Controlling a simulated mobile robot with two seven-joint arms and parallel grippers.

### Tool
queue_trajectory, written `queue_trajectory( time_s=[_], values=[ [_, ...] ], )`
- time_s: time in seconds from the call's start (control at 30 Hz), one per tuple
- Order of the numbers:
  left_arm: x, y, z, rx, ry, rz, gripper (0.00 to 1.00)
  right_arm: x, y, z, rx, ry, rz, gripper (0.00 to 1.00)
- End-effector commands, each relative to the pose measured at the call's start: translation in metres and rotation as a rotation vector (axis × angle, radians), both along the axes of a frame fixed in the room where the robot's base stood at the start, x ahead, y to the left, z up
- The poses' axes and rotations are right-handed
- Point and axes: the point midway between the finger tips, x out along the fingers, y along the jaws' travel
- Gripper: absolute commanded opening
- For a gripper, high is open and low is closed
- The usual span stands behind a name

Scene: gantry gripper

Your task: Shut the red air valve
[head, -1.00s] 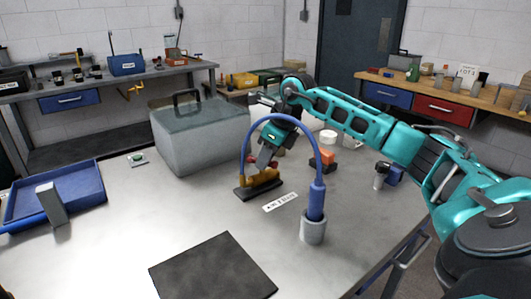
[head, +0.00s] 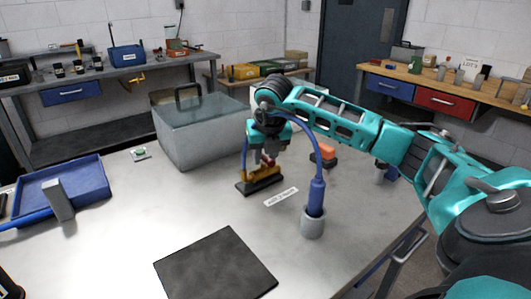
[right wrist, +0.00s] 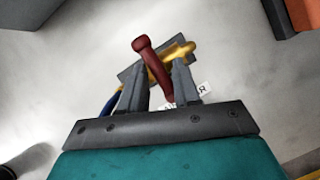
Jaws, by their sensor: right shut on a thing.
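The air valve has a yellow body (head: 250,177) on a dark base (head: 259,187) on the metal table. My right gripper (head: 267,158) points down over it and largely hides its red lever in the head view. In the right wrist view the red lever (right wrist: 150,62) runs between the two fingers of my right gripper (right wrist: 161,78), which is shut on it. There the lever lies across the yellow pipe (right wrist: 181,52). My left gripper is not in view.
A grey case with a glassy lid (head: 203,135) stands behind the valve. An orange-topped block (head: 325,152) is right of it. A white label (head: 281,197) lies in front. A blue tray (head: 85,180) and a dark mat (head: 215,265) lie nearer, with bare table between.

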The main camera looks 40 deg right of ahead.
Motion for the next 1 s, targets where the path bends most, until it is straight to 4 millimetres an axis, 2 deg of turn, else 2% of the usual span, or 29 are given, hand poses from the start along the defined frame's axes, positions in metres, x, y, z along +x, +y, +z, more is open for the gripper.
queue_trajectory(
  time_s=[0.37,0.93,0.97,1.0],
  values=[
    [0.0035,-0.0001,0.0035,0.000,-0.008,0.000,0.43,0.0006,-0.0013,0.0009,-0.001,-0.001,-0.189,0.09],
    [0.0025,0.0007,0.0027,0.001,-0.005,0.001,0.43,-0.0008,0.0002,-0.0021,0.001,0.007,-0.220,0.12],
    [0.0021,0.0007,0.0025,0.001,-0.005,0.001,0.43,-0.0008,0.0002,-0.0022,0.001,0.007,-0.220,0.43],
    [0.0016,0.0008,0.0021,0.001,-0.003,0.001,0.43,-0.0009,0.0004,-0.0024,0.001,0.008,-0.219,0.47]
  ],
)
